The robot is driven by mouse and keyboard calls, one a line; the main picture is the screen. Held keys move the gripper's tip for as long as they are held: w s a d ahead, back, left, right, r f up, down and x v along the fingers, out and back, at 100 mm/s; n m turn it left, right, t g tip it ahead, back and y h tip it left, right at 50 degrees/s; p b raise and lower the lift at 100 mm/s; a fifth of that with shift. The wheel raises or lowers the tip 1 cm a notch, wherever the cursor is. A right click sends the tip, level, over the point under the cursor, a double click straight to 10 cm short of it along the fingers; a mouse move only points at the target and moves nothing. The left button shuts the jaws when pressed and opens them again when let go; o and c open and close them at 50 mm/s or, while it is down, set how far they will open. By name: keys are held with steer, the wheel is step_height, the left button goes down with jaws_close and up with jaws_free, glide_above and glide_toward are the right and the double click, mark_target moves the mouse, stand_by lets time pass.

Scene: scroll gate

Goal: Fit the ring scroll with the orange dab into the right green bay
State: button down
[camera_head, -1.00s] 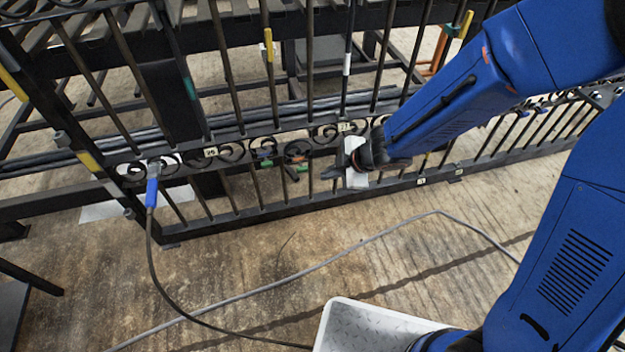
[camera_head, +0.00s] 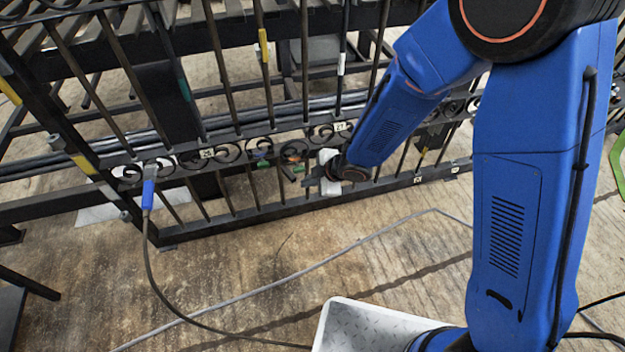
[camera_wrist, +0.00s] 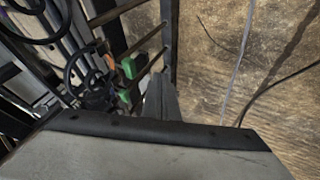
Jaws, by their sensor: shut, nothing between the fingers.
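A scroll panel of the black gate runs across the head view. A small orange dab (camera_head: 292,159) shows among its dark scrolls, just left of my gripper, and an orange patch (camera_wrist: 111,62) also shows in the wrist view. Green pieces sit close to it, one in the head view (camera_head: 298,168) and one in the wrist view (camera_wrist: 130,68). I cannot tell the ring scroll's outline or the bay edges clearly. My gripper (camera_head: 312,181) is shut and empty, just right of the orange dab. Its fingers (camera_wrist: 160,95) point toward the lower rail in the wrist view, beside the green pieces.
Upright bars (camera_head: 221,60) stand above the scroll row, and a lower rail (camera_head: 240,217) runs below. A blue-handled tool (camera_head: 149,190) with a dark cable hangs at the left.

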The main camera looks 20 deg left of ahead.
mark_target(299, 167)
steer(key=shift+w+a, duration=0.55)
steer(key=shift+w, duration=0.3)
steer(key=shift+w+a, duration=0.5)
steer(key=shift+w, duration=0.35)
steer(key=shift+w+a, duration=0.2)
steer(key=shift+w, duration=0.1)
steer(key=shift+w+a, duration=0.35)
steer(key=shift+w, duration=0.2)
steer(key=shift+w+a, duration=0.3)
steer(key=shift+w, duration=0.25)
steer(key=shift+s, duration=0.1)
